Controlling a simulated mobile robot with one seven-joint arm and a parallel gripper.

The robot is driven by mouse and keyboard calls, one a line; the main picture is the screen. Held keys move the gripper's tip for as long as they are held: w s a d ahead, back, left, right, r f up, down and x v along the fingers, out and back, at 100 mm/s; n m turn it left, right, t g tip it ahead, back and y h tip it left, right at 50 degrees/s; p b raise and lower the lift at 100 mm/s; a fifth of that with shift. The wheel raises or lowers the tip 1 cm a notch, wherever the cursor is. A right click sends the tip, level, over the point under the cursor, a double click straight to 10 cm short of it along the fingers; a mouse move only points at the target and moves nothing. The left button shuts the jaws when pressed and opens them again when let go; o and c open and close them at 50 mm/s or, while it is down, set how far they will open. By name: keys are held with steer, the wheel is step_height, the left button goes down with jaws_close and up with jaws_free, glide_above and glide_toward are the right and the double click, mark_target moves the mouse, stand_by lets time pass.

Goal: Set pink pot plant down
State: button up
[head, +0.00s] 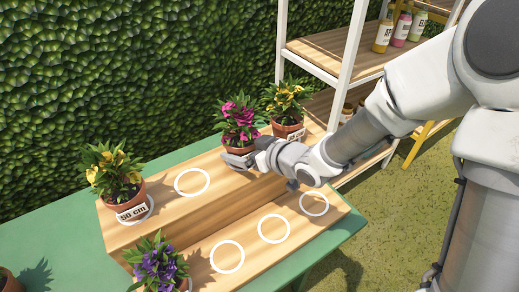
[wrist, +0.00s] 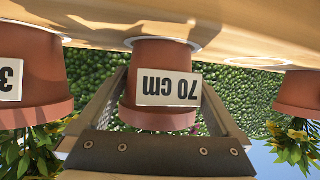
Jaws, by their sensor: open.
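The pink-flowered plant (head: 239,112) stands upright in a terracotta pot on the wooden stand's upper step (head: 215,205), towards its far end. In the upside-down wrist view its pot (wrist: 160,118) carries a "70 cm" label, and its base rests on the wood at a white ring. My gripper (head: 243,160) is at the near side of this pot. In the wrist view its two fingers (wrist: 165,92) are spread on either side of the pot, with gaps visible beside it. The head view hides part of the pot behind the gripper.
A yellow plant (head: 284,100) stands just behind the pink one. Another yellow plant (head: 113,170), labelled "50 cm", is at the left. A purple plant (head: 157,262) is at the lower step's near end. Empty white rings (head: 192,182) are on both steps. A shelf (head: 325,50) stands behind.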

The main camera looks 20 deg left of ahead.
steer(key=p+v, duration=0.2)
steer(key=v, duration=0.6)
steer(key=shift+d+r, duration=0.2)
steer(key=shift+r, duration=0.1)
steer(key=shift+s+d+f+b, duration=0.1)
steer(key=shift+s+d+b, duration=0.05)
steer(key=shift+d+b, duration=0.25)
steer(key=shift+b+v, duration=0.65)
steer(key=shift+v, duration=0.4)
steer(key=shift+s+a, duration=0.1)
steer(key=shift+s, duration=0.05)
